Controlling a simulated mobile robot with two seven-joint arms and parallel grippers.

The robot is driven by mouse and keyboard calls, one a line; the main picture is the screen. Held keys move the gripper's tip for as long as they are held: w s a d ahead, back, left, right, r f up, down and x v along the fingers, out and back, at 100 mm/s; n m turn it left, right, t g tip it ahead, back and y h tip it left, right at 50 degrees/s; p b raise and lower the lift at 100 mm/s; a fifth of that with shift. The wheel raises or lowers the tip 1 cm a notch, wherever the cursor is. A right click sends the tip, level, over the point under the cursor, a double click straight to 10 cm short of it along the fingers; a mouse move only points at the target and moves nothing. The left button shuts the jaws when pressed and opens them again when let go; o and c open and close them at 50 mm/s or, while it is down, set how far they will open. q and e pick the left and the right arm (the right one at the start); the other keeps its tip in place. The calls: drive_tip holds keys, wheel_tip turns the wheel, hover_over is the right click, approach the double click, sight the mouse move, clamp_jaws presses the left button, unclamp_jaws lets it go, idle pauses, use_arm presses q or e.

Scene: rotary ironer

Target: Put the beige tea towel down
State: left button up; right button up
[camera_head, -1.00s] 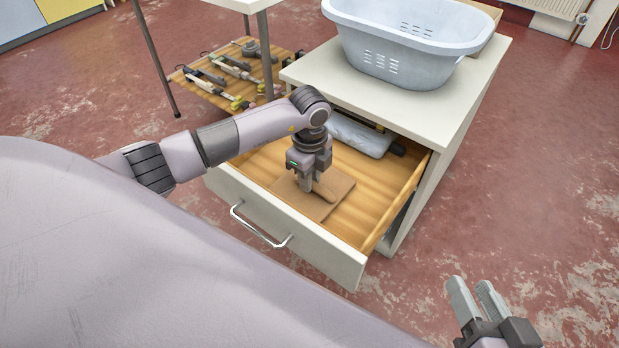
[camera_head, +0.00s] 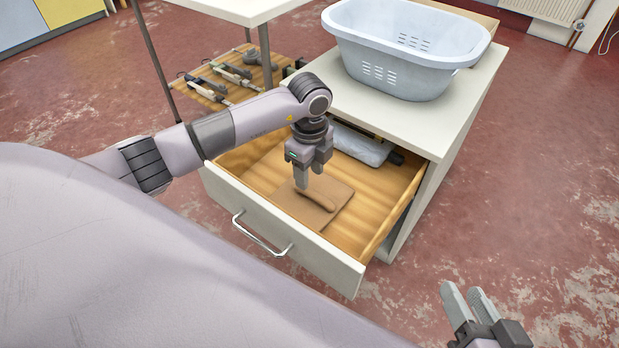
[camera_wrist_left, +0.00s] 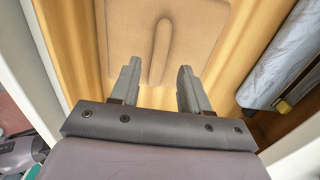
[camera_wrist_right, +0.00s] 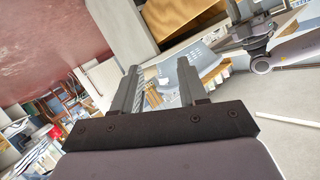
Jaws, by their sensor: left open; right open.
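The beige tea towel (camera_head: 333,199) lies flat in the open wooden drawer (camera_head: 275,209), with a raised ridge along its middle. It also shows in the left wrist view (camera_wrist_left: 130,38), where the ridge lies ahead of and between the fingertips. My left gripper (camera_head: 306,186) is open just above the towel, one finger partly hiding it in the head view. My right gripper (camera_head: 470,295) is open and empty, out over the floor to the right of the drawer.
A grey-blue wrapped bundle (camera_head: 362,147) lies at the back of the drawer. A pale blue laundry basket (camera_head: 405,50) stands on the cabinet top (camera_head: 350,92). A table with a low tool shelf (camera_head: 222,80) stands behind left. The floor at right is clear.

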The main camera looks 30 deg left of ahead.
sight(309, 192)
use_arm(q)
wheel_tip(309, 192, up, 7)
drive_tip(key=p, duration=0.1)
drive_tip(key=shift+p, duration=0.35)
use_arm(e)
drive_tip(key=shift+s+d+r+h, duration=0.15)
drive_tip(key=shift+d+h, duration=0.15)
drive_tip(key=shift+d, duration=0.15)
drive_tip(key=shift+s+d+h, duration=0.15)
drive_tip(key=shift+d+h, duration=0.15)
drive_tip(key=shift+d, duration=0.15)
use_arm(q)
drive_tip(key=shift+f, duration=0.1)
